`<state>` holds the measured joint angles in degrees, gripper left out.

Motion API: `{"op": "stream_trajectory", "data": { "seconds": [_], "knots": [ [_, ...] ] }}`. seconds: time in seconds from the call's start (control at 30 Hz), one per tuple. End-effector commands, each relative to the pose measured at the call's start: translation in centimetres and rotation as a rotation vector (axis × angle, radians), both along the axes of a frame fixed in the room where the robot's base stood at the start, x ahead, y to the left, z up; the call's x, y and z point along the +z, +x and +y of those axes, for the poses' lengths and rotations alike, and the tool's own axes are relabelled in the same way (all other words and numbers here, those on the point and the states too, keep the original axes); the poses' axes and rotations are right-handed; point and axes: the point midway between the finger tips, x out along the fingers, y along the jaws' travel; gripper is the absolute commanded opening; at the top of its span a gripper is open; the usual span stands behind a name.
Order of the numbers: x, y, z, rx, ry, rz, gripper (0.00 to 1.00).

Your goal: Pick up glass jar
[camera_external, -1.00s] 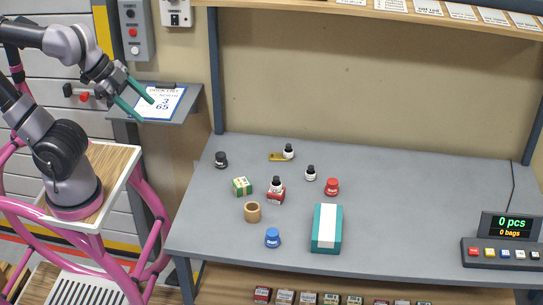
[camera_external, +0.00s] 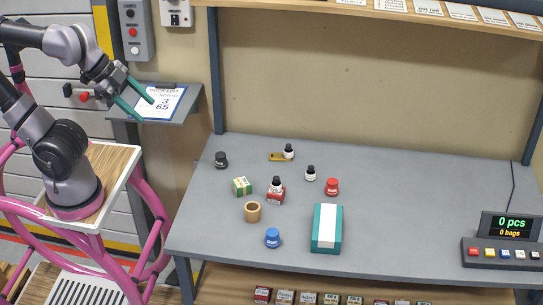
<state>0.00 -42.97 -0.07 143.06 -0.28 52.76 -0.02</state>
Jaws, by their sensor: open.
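Several small jar-like or bottle-like containers stand on the grey table (camera_external: 415,215); I cannot tell which is the glass jar. A dark one (camera_external: 221,160) is at the back left, a red one (camera_external: 332,187) near the middle, and a blue one (camera_external: 272,238) near the front. Another dark bottle (camera_external: 276,184) stands on or against a red-and-white box. My gripper (camera_external: 147,109), with teal fingers, is open and empty, left of the table and apart from all of them.
A green-and-white box (camera_external: 242,187), a tan ring-shaped roll (camera_external: 252,212), a red-and-white box (camera_external: 276,197) and a larger teal box with a white band (camera_external: 327,229) are on the table. A counter display (camera_external: 505,226) is at the right. The right-centre of the table is clear.

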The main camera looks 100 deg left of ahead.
Motion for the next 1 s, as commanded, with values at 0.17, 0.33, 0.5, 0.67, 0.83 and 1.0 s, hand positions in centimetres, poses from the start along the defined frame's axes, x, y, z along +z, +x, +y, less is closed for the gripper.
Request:
{"op": "stream_trajectory", "data": {
  "seconds": [0.17, 0.33, 0.5, 0.67, 0.83, 1.0],
  "knots": [
    [0.0, 0.0, 0.0, 0.0, 0.0, 0.0, 0.56],
    [0.0, 0.0, 0.0, 0.0, 0.0, 0.0, 0.56],
    [0.0, 0.0, 0.0, 0.0, 0.0, 0.0, 0.92],
    [0.0, 0.0, 0.0, 0.0, 0.0, 0.0, 0.92],
    [-0.1, 0.5, 0.4, 0.017, 0.003, 0.005, 0.92],
    [-1.5, 3.9, 3.5, 0.117, 0.02, 0.041, 0.92]
  ]
}}
